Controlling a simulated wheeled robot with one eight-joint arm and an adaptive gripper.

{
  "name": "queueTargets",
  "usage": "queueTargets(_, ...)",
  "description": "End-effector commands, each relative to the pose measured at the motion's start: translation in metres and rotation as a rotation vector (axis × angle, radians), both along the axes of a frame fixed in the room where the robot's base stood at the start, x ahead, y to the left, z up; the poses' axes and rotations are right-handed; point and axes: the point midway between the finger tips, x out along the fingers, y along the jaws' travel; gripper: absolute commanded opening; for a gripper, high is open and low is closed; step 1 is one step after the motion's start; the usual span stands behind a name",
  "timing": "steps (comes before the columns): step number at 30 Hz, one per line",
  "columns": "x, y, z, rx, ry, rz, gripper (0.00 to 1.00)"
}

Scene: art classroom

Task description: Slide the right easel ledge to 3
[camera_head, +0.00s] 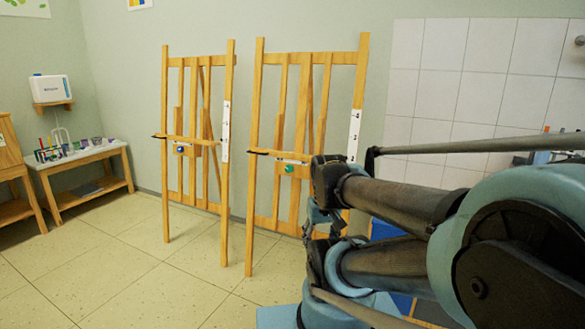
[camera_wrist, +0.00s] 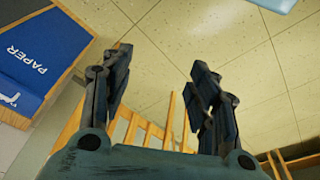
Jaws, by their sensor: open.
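The right easel (camera_head: 258,205) is wooden and stands upright in the head view. Its ledge (camera_head: 262,152) runs across at mid height, with a green knob (camera_head: 289,168) below it. A white scale strip (camera_head: 354,135) with small marks is on its right post; the numbers are too small to read. My arm covers the ledge's right part and the easel's lower right. My gripper (camera_wrist: 163,65) is open and empty in the wrist view, its two dark fingers apart. Wooden bars (camera_wrist: 172,117) show beyond the fingers. Nothing touches the fingers.
The left easel (camera_head: 166,200) stands beside it, with its own ledge, blue knob and scale strip. A low table (camera_head: 75,158) with art supplies stands at the left. A blue bin marked PAPER (camera_wrist: 30,65) shows in the wrist view. The tiled floor (camera_head: 120,280) is clear in front.

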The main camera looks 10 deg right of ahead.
Motion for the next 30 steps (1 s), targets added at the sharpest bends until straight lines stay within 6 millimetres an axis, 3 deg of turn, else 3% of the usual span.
queueTargets(4,0.0,0.0,0.0,0.0,0.0,0.0,0.54)
queueTargets(7,-0.006,-0.001,0.005,-0.003,-0.01,0.002,0.32)
queueTargets(11,0.002,-0.005,0.013,-0.036,-0.015,0.018,0.3)
queueTargets(20,0.063,-0.025,0.047,-0.214,-0.037,0.1,0.3)
queueTargets(30,0.149,-0.034,0.082,-0.429,-0.083,0.195,0.3)
